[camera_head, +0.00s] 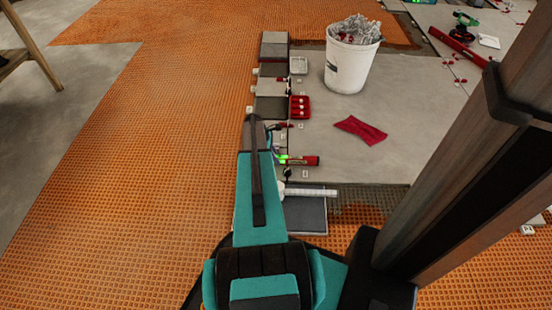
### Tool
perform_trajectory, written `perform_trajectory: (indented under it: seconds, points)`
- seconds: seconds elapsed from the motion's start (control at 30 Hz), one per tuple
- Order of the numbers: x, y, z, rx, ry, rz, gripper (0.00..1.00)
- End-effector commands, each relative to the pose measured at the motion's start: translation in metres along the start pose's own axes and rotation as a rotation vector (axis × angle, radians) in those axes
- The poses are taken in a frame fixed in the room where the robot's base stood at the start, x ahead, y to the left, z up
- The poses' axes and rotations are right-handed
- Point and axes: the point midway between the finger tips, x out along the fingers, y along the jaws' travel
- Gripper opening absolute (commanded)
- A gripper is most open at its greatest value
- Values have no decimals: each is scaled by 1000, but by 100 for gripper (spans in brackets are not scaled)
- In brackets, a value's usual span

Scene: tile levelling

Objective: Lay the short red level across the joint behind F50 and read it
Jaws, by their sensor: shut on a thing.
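The short red level (303,160), with a bright green glow at its left end, lies sideways just right of my teal forearm. My gripper (275,154) is mostly hidden behind that forearm. The little that shows is at the level's left end, shut on it. I cannot tell whether the level touches the tiles or is held just above them. Small white tags (305,173) lie near the tile edges. Their writing is too small to read, so I cannot pick out F50 or the joint behind it.
A white bucket (348,70) stands on the large grey tiles (400,95), with a red cloth (361,130) in front. A red tray (300,107) and tile stacks (272,87) line the left edge. A longer red level (458,47) lies far right. Orange matting (130,180) is open at left.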

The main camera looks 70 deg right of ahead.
Motion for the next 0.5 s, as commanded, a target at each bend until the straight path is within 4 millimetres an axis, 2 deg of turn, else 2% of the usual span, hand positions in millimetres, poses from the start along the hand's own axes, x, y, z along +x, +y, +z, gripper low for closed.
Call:
perform_trajectory:
  seconds: [0.4, 0.43, 0.5]
  points:
    - [2, 0, -1, 0, 0, 1, 0]
    - [2, 0, -1, 0, 0, 1, 22]
    - [2, 0, -1, 0, 0, 0, 34]
